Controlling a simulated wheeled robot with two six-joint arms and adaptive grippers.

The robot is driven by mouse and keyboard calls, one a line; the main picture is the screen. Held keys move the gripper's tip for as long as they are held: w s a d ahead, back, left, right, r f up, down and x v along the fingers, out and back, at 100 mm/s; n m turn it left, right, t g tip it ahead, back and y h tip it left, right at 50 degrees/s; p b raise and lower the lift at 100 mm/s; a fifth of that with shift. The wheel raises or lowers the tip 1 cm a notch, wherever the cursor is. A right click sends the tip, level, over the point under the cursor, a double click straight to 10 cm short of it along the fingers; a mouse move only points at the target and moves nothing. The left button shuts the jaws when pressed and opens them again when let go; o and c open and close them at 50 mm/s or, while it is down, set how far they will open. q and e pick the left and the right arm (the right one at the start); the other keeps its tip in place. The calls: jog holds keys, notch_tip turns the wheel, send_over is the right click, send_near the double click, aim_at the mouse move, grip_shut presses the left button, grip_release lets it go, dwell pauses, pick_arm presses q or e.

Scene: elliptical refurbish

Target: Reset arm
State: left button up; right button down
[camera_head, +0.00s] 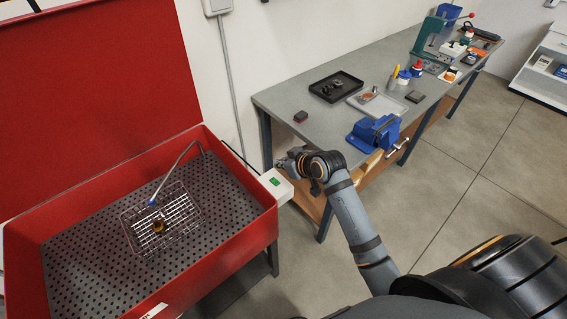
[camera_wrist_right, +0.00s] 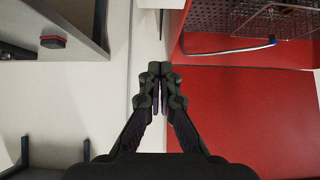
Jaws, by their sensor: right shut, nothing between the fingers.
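My right arm reaches in from the lower right in the head view. Its gripper (camera_head: 285,163) is beside the right corner of the red parts washer (camera_head: 262,228), near a white control box with a green button (camera_head: 275,184). In the right wrist view my right gripper (camera_wrist_right: 160,72) is shut and empty, with its fingertips together. I cannot tell whether it touches the box. My left gripper does not show in either view.
A wire basket (camera_head: 187,236) with a small brownish part (camera_head: 158,227) sits in the washer under a bent hose (camera_head: 175,165). The grey workbench (camera_head: 283,97) carries a black tray (camera_head: 350,79), a blue vise (camera_head: 372,134) and a small red item (camera_head: 301,117). Open floor lies right of the bench.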

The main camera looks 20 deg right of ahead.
jog(key=shift+v, duration=1.05)
jog(key=shift+w+r, duration=0.1)
jog(key=shift+w, duration=0.1)
